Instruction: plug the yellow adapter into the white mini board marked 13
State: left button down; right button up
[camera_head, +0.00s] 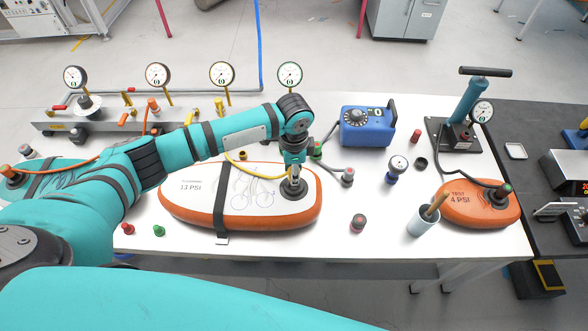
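The white-topped board marked 13 PSI (191,198) has orange sides and a dark strap, and lies at the middle left of the white table. Its dark round valve (294,192) is at the right end. My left gripper (294,180) points down right over this valve, very close to it or touching. A thin yellow hose (232,163) curves over the board toward the gripper. A yellow adapter at its end cannot be made out; the fingers hide that spot. Whether the fingers are open or shut is too small to tell. My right gripper is not in view.
A small orange board marked TEST 4 PSI (455,203) lies at the right, beside a grey cup (423,222). A blue box (367,128) and a hand pump (465,105) stand behind. Loose red and green caps lie around. The front middle of the table is fairly clear.

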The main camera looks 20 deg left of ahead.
pick_arm(q)
jog(key=shift+f, duration=0.3)
jog(key=shift+f+b, duration=0.75)
jog(key=shift+f, duration=0.35)
jog(key=c, duration=0.9)
grip_release()
jog(key=shift+r, duration=0.1)
notch_tip(320, 180, up, 12)
jog(key=shift+f, duration=0.1)
